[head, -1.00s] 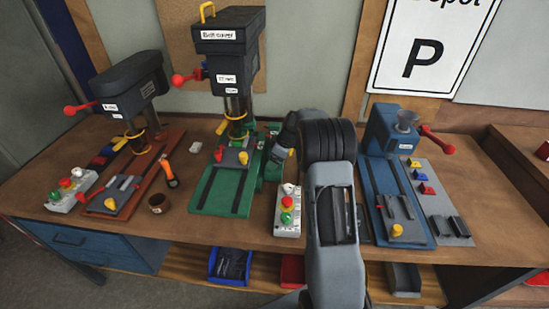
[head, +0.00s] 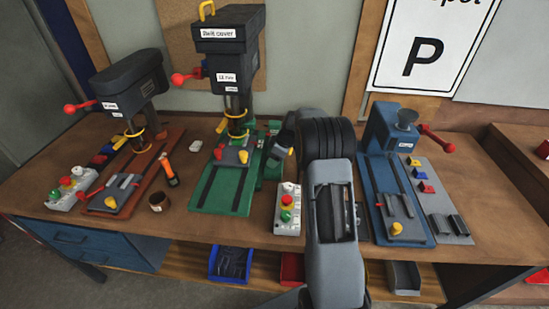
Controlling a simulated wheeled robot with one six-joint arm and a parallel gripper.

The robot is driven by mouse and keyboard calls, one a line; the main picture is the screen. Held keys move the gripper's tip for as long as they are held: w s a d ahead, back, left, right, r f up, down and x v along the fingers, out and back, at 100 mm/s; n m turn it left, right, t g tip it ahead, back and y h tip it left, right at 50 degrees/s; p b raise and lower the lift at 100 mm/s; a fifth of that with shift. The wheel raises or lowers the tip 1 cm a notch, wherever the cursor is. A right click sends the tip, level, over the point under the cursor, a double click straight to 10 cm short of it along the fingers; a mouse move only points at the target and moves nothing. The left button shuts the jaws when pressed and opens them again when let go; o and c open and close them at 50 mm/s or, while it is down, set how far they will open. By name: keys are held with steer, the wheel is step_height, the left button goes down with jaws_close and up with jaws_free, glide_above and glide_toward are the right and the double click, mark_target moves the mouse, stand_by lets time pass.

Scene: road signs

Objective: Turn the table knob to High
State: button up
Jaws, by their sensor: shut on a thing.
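The green drill press (head: 232,95) stands at the centre-left of the bench, with a green base (head: 210,192). My gripper (head: 283,143) is a small dark shape at the right side of this green base, partly hidden behind my own arm. It appears shut on the table knob there. The knob itself is covered, so its pointer and any High mark cannot be read.
A press with a red-brown base (head: 130,195) stands left, and a blue machine (head: 385,130) stands right. A button box (head: 288,212) lies close to my arm.

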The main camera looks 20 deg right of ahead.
steer(key=shift+b, duration=0.35)
steer(key=shift+f+m+t+h+b, duration=0.2)
steer(key=shift+m+t+h+b, duration=0.15)
steer(key=shift+m+b, duration=0.8)
steer(key=shift+a+r+m+t+h+b, duration=0.15)
steer(key=shift+m+h+b, duration=0.1)
steer(key=shift+m+b, duration=0.35)
steer(key=shift+d+r+m+t+h+b, duration=0.15)
steer(key=shift+m+h+b, duration=0.15)
steer(key=shift+m, duration=0.55)
steer(key=shift+a+m+t+h+b, duration=0.1)
steer(key=shift+m+t+h+b, duration=0.1)
steer(key=shift+m+b, duration=0.45)
steer(key=shift+m, duration=0.25)
steer(key=o, duration=0.9)
